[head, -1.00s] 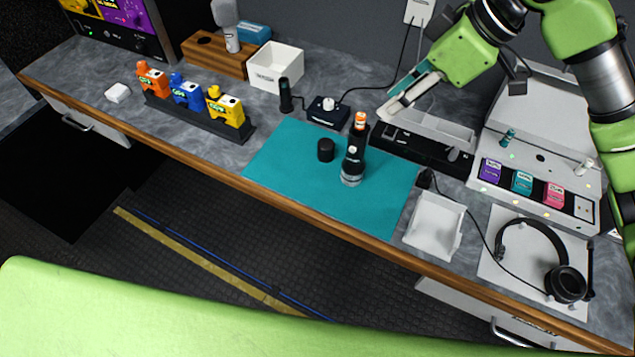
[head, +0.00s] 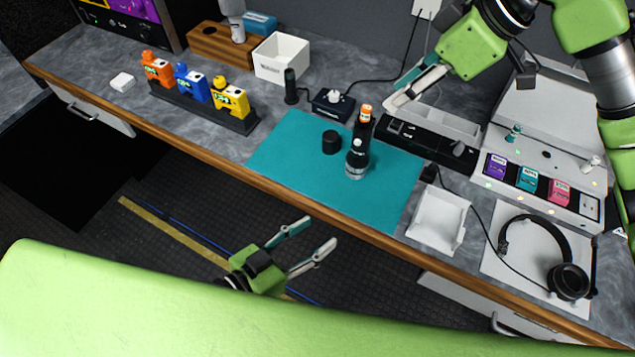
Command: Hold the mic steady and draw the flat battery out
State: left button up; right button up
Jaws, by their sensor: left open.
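The black mic (head: 357,150) is on the teal mat (head: 300,160), with a silver band at its near end. An orange-and-white battery end (head: 365,113) shows at its far end. A loose black cap (head: 331,142) sits on the mat, left of the mic. My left gripper (head: 321,233) is open and empty, in front of the counter edge, nearer than the mic. My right gripper (head: 393,97) is above the counter, right of the battery end and apart from it. Its two fingers look close together, and I cannot tell whether they are shut.
A white open tray (head: 437,222) and a headset (head: 545,255) lie right of the mat. A rack with orange, blue and yellow packs (head: 228,98) stands left. A white box (head: 280,58), a small black device with a cable (head: 332,105) and a charging station (head: 540,190) stand behind.

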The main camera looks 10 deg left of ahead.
aim_at(355, 147)
pick_arm(q)
jog(key=w+r+t, duration=0.4)
jog(key=w+r, duration=0.2)
jog(key=r, duration=0.5)
jog(key=x, duration=1.3)
jog(key=shift+w+d, duration=0.2)
jog(key=shift+d, duration=0.1)
grip_shut()
pick_arm(e)
jog(key=shift+o, duration=0.6)
